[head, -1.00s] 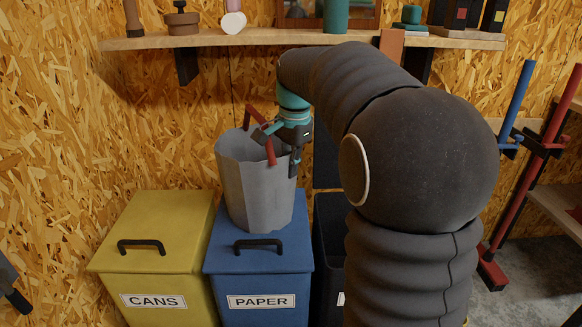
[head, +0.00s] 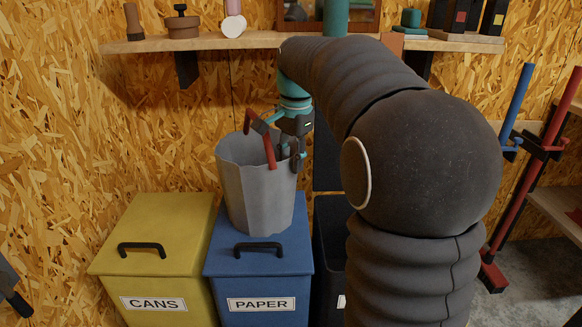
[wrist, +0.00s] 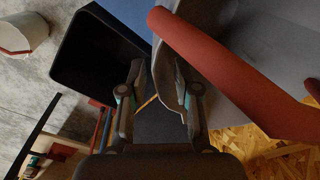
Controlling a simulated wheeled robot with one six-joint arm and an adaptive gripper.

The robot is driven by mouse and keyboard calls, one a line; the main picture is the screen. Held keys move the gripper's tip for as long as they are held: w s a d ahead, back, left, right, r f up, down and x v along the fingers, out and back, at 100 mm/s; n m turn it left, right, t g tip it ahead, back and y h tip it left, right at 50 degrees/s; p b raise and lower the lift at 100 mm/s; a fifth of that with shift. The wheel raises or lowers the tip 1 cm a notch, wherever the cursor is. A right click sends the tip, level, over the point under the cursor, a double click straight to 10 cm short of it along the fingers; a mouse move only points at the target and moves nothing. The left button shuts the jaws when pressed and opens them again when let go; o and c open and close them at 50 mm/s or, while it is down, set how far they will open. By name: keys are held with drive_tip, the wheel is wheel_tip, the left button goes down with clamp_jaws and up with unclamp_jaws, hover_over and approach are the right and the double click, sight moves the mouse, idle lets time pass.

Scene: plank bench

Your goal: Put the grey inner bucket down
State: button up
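The grey inner bucket (head: 256,188) stands upright on the lid of the blue PAPER bin (head: 229,262). Its red handle (head: 270,151) is raised and leans toward my gripper. My gripper (head: 298,160) is at the bucket's right rim, beside the handle. In the wrist view my gripper (wrist: 163,92) has its fingers apart, with a gap between them. The grey bucket wall (wrist: 205,55) reaches close to the right finger, and the red handle (wrist: 230,72) crosses at the upper right. Whether a finger touches the rim is unclear.
The yellow CANS bin (head: 160,225) stands left of the blue bin. An open black bin (head: 328,225) stands to its right, partly behind my arm. A shelf (head: 220,41) with several objects runs along the wall above.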

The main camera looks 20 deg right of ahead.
wheel_tip(320, 180, up, 9)
drive_tip(key=p, duration=0.1)
drive_tip(key=s+a+f+n+t, duration=0.2)
drive_tip(key=s+f+n, duration=0.4)
drive_tip(key=s, duration=0.6)
drive_tip(key=s+a+f+n+t, duration=0.2)
drive_tip(key=s+a+f+n, duration=0.2)
drive_tip(key=s+f, duration=0.5)
drive_tip(key=s+n, duration=0.2)
drive_tip(key=s, duration=0.2)
drive_tip(key=shift+s+a+f+n+t, duration=0.25)
drive_tip(key=shift+f+n+t, duration=0.05)
drive_tip(key=shift+t, duration=0.1)
drive_tip(key=shift+d, duration=0.1)
